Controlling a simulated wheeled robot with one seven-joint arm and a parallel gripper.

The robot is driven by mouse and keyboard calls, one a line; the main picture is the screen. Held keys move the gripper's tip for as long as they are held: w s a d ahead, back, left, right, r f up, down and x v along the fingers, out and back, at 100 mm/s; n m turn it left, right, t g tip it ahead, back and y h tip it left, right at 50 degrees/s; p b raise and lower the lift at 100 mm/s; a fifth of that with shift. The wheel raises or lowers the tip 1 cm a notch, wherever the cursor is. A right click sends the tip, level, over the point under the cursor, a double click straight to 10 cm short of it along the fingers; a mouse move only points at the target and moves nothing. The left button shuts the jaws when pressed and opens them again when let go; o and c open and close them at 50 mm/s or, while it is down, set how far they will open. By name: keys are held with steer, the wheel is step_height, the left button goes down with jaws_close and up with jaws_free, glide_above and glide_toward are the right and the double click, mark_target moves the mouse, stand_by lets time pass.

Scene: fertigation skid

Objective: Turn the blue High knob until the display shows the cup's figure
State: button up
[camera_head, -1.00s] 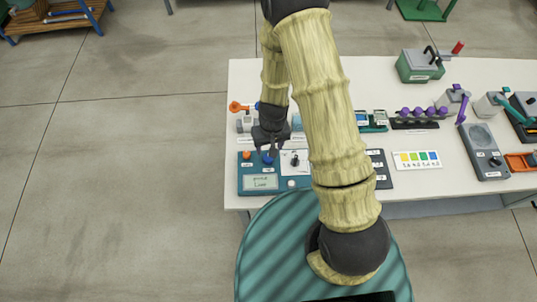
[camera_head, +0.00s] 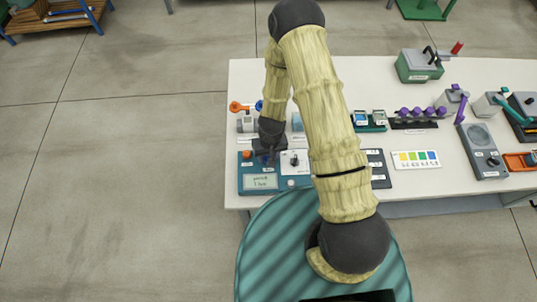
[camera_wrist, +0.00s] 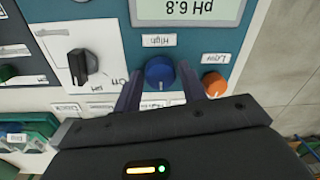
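The blue High knob (camera_wrist: 160,73) sits on the teal panel (camera_head: 242,180), beside its High label. My gripper (camera_wrist: 160,78) points down at it, one dark finger on each side of the knob. The fingers look open, with a narrow gap to the knob; contact cannot be made out. In the head view my gripper (camera_head: 266,160) is low over the panel and hides the knob. The display (camera_wrist: 190,8) shows pH 6.8, upside down in the wrist view; it also shows in the head view (camera_head: 261,181), too small to read surely. I cannot pick out the cup or its figure.
The orange Low knob (camera_wrist: 215,83) is close beside my right finger in the wrist view. A black rotary switch (camera_wrist: 83,66) on a white plate is on the other side. A colour chart (camera_head: 416,160) and a purple-topped rack (camera_head: 415,123) stand farther right.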

steer(key=c, duration=0.6)
steer(key=shift+m, duration=0.4)
steer(key=m+b, duration=0.1)
steer(key=m, duration=0.2)
steer(key=shift+b, duration=0.4)
steer(key=shift+a+m+b, duration=0.1)
steer(key=shift+m+b, duration=0.45)
steer(key=shift+m, duration=1.45)
steer(key=shift+t, duration=0.3)
steer(key=o, duration=1)
